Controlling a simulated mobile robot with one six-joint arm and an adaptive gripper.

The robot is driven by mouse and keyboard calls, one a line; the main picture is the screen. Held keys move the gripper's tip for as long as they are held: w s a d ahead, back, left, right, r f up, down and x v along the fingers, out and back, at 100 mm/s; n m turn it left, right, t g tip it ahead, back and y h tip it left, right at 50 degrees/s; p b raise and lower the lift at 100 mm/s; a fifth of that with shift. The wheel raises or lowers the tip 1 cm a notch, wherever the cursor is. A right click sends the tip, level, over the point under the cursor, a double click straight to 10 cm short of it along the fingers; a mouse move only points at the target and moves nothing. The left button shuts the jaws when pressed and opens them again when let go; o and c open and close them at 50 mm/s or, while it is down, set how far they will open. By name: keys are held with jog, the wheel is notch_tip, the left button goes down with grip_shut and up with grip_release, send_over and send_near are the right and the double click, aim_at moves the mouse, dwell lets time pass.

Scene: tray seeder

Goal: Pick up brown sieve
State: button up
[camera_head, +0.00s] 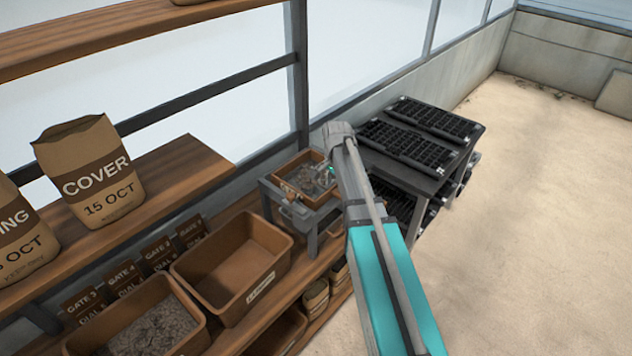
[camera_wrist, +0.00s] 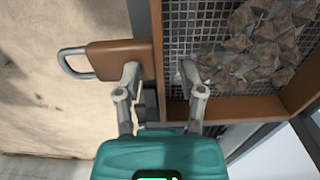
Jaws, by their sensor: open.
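The brown sieve (camera_head: 320,200) is a square wooden frame on a small grey stand beside the shelf. In the wrist view, the sieve (camera_wrist: 230,107) has a wire mesh with a heap of brown-grey chunks on it. A brown handle block (camera_wrist: 113,58) with a metal loop sticks out from its left side. My gripper (camera_wrist: 160,74) is open and empty. One fingertip is over the handle block and the other over the mesh, with the frame's left wall between them. Contact cannot be told. In the head view, my arm hides part of the sieve and most of the gripper.
The grey stand (camera_head: 312,235) is close to a dark table with black seed trays (camera_head: 395,143) at right. Brown bins (camera_head: 235,270) and dial signs stand on the lower shelf, paper sacks (camera_head: 90,170) on the upper one. The sandy floor (camera_head: 540,230) at right is clear.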

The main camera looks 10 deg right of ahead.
jog(key=shift+f, duration=0.1)
dwell(0.4)
grip_shut()
jog(key=shift+s, duration=0.1)
